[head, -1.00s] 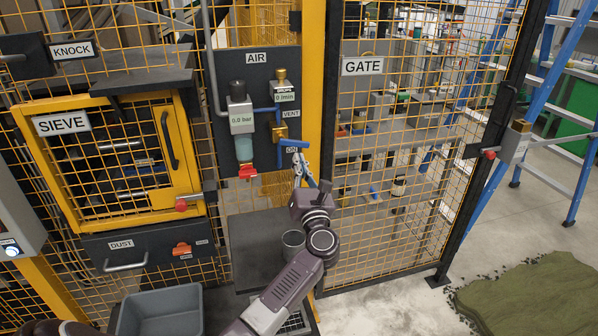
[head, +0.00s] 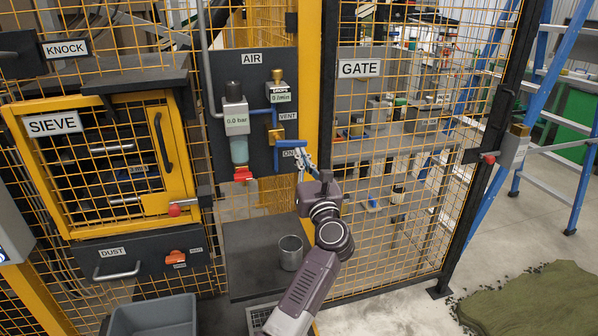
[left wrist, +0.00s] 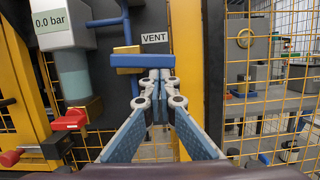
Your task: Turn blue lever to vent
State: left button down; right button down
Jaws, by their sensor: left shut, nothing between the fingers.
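The blue lever (head: 303,147) is on the dark AIR panel (head: 226,165), by its brass valve (head: 276,135). Its handle reaches right, near the ON label (head: 288,153) and below the VENT label (head: 288,116). In the left wrist view the lever (left wrist: 142,61) is a level bar below the VENT label (left wrist: 154,38). My left gripper (head: 303,160) is shut and empty; its fingertips (left wrist: 153,76) are just under the bar. I cannot tell whether they touch it. My right gripper is out of view.
A pressure gauge (head: 237,121) reads 0.0 bar, with a red knob (head: 242,174) below. A yellow post (head: 310,80) and mesh gate (head: 395,190) stand right of the panel. A metal cup (head: 291,252) stands on a dark shelf (head: 245,240) below.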

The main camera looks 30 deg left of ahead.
pick_arm(q)
jog(key=shift+r+n+b, duration=0.25)
jog(key=shift+n+b, duration=0.05)
jog(key=shift+n, duration=0.2)
